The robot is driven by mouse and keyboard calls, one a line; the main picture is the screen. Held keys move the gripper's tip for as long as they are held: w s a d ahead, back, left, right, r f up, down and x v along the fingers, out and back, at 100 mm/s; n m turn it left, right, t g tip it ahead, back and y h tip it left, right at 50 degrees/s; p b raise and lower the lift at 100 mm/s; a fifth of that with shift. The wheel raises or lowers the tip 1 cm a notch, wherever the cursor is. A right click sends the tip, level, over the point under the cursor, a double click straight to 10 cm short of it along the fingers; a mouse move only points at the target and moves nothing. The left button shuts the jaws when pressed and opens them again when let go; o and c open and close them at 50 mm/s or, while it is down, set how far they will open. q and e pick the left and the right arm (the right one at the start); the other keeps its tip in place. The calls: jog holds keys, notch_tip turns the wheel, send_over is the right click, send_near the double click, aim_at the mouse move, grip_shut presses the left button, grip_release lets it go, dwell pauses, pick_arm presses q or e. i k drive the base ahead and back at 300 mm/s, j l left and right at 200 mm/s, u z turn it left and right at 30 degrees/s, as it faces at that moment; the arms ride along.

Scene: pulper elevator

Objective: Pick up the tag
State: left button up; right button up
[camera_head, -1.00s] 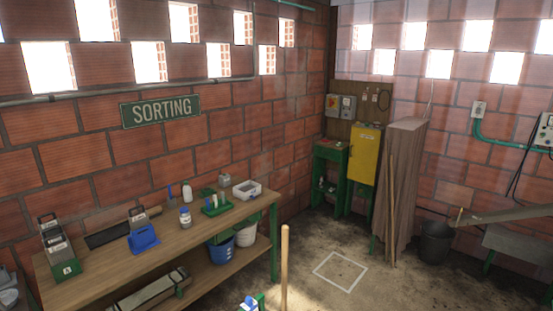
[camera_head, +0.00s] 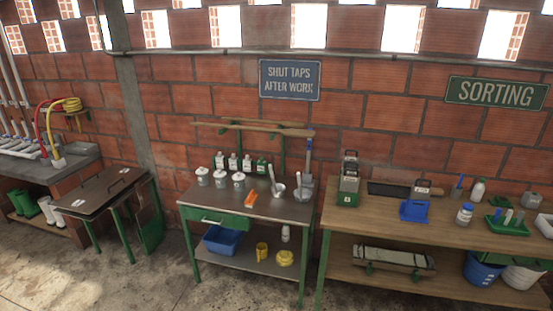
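I cannot make out a tag for certain in the head view. Hooks and a small board that showed earlier by the yellow cabinet are out of view now. An orange item (camera_head: 250,198) lies on the front of the middle metal-topped table (camera_head: 225,203), but I cannot tell what it is. Neither of my grippers shows in the view.
A dark folding-top table (camera_head: 100,192) and a sink (camera_head: 50,172) are at the left. The concrete floor (camera_head: 60,275) is clear at the front left.

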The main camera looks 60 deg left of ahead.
aim_at(233, 161)
jog(key=u, duration=2.4)
jog(key=i+j, duration=0.3)
jog(key=i, duration=0.2)
jog(key=i+j, duration=0.3)
jog(key=i, duration=0.25)
jog(key=i+j, duration=0.3)
jog(key=i, duration=0.2)
jog(key=i+j, duration=0.35)
jog(key=i, duration=0.15)
jog(key=i+j, duration=0.3)
jog(key=i, duration=0.2)
jog(key=i+j+z, duration=0.3)
jog(key=z, duration=0.15)
jog(key=i+j+z, duration=0.6)
jog(key=j+z, duration=0.3)
